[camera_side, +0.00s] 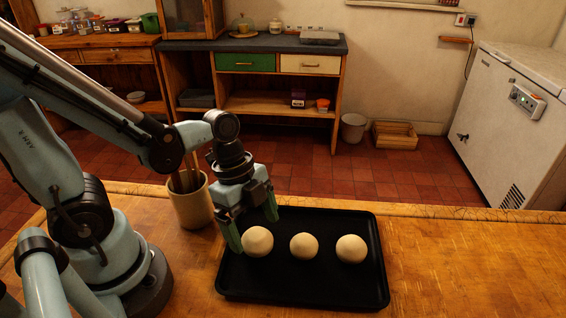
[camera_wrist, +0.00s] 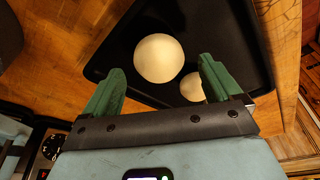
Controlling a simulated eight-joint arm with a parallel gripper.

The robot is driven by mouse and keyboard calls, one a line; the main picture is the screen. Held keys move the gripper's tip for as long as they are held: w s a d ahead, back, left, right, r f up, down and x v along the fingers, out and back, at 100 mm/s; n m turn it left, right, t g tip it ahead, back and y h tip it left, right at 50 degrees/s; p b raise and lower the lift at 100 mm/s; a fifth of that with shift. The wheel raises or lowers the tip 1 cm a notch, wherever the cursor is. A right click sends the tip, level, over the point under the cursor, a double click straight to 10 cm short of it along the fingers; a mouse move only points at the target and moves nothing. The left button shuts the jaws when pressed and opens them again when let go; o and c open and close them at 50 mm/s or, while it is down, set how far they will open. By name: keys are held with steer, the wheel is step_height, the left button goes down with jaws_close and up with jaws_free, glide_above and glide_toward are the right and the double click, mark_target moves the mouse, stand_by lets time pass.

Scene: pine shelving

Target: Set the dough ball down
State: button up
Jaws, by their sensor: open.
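Three pale dough balls sit in a row on a black tray (camera_side: 300,288): the left ball (camera_side: 257,241), the middle ball (camera_side: 304,246) and the right ball (camera_side: 351,248). My gripper (camera_side: 252,228) is over the left part of the tray, with its green fingers open on either side of the left ball. In the wrist view, that ball (camera_wrist: 158,58) lies between and just beyond the open fingertips (camera_wrist: 162,75). A second ball (camera_wrist: 192,87) is partly hidden behind the right finger. I cannot tell whether a finger touches the left ball.
A beige crock (camera_side: 192,207) with wooden utensils stands left of the tray, close to my arm. The wooden table (camera_side: 470,265) is clear to the right of the tray. Shelving and a white chest freezer (camera_side: 510,110) stand farther back, beyond the table.

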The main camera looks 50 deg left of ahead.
steer(key=shift+w+v, duration=0.25)
steer(key=shift+v, duration=4.7)
steer(key=w+a+n+t+y, duration=0.3)
steer(key=w+n+t, duration=0.2)
steer(key=n, duration=1)
steer(key=shift+w+r+n+t, duration=0.2)
steer(key=shift+n+t, duration=0.1)
steer(key=shift+t, duration=0.5)
steer(key=shift+a, duration=0.1)
